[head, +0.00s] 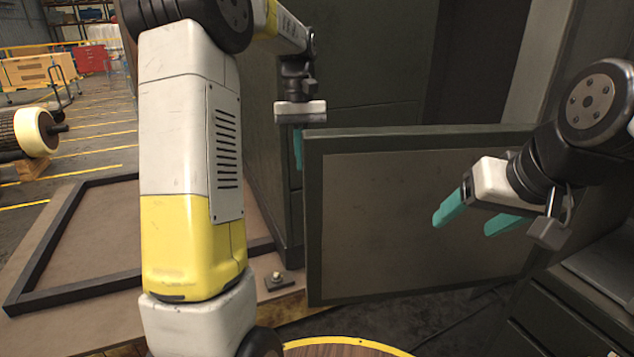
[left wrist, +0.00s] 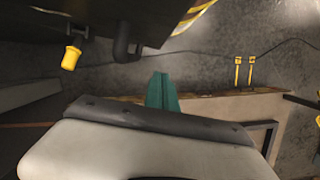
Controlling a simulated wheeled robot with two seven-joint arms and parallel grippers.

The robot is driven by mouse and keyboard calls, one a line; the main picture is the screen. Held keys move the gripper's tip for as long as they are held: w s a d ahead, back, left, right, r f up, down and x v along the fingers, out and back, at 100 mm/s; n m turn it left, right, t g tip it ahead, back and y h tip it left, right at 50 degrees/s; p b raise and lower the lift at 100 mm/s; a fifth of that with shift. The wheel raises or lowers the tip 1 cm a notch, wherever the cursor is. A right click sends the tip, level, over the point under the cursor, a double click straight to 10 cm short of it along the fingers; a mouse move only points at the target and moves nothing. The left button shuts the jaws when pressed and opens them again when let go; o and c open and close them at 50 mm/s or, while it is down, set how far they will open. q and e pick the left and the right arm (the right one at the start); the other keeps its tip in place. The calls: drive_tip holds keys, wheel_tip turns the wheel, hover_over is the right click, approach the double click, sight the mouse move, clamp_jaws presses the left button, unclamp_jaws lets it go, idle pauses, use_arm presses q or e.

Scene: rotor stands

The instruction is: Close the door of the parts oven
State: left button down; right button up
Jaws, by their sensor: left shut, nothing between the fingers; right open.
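The oven door (head: 415,215) is a flat panel with a dark frame and a brownish inner face. It stands open, upright, in front of the dark cabinet (head: 375,65). My left gripper (head: 298,150) points down at the door's upper left edge, its teal fingers shut and empty. The door edge partly hides the fingers; I cannot tell whether they touch it. In the left wrist view the shut fingers (left wrist: 162,92) show above the floor and a beige board. My right gripper (head: 478,218) is open and empty in front of the door's right half.
A beige board with a dark raised frame (head: 60,235) lies at the left. A drawer unit (head: 550,315) stands at the lower right. A rotor (head: 30,133) rests at the far left. A yellow knob (left wrist: 72,57) shows in the left wrist view.

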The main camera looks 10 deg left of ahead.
use_arm(q)
drive_tip(key=s+d+f, duration=0.1)
drive_tip(key=s+f, duration=0.3)
drive_tip(key=s, duration=0.1)
drive_tip(key=shift+d+f, duration=0.35)
